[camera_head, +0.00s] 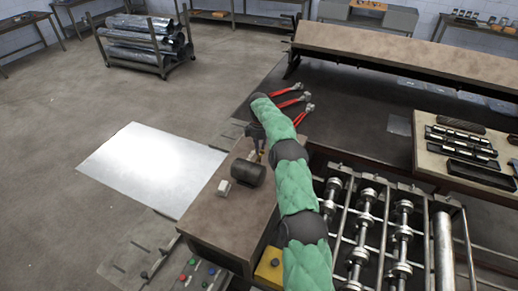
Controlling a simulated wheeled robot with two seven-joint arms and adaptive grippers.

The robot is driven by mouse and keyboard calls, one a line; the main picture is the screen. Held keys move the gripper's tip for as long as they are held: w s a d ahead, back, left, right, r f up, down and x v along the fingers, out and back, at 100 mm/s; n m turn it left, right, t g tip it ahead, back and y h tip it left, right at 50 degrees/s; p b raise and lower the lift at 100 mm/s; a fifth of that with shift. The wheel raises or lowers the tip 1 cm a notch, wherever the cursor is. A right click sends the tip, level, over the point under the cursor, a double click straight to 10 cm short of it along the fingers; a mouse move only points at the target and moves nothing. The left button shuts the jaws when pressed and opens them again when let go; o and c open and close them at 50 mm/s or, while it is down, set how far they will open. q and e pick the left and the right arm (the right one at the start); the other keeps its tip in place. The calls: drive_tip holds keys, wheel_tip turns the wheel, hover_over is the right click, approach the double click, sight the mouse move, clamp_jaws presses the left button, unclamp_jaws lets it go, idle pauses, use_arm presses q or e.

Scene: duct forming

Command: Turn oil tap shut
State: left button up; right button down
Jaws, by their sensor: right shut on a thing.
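My right arm, in a green sleeve, reaches up from the bottom of the head view and bends down at its far end. My right gripper (257,150) is small and dark, just behind a dark cylinder (248,173) on the brown machine housing (225,215). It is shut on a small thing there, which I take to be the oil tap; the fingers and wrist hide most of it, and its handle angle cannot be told. A small pale block (224,188) sits left of the cylinder. My left gripper is out of view.
Several red-handled tools (290,102) lie on the dark bench top beyond my arm. Forming rollers (365,220) fill the machine at the right. A bright metal sheet (150,168) lies at the left. Coloured buttons (195,268) and a yellow box (270,268) are at the front.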

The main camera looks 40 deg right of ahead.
drive_tip(key=shift+m, duration=0.8)
drive_tip(key=c, duration=1.2)
unclamp_jaws()
drive_tip(key=shift+r, duration=0.1)
wheel_tip(320, 180, up, 12)
drive_tip(key=shift+f, duration=0.1)
drive_tip(key=shift+f, duration=0.1)
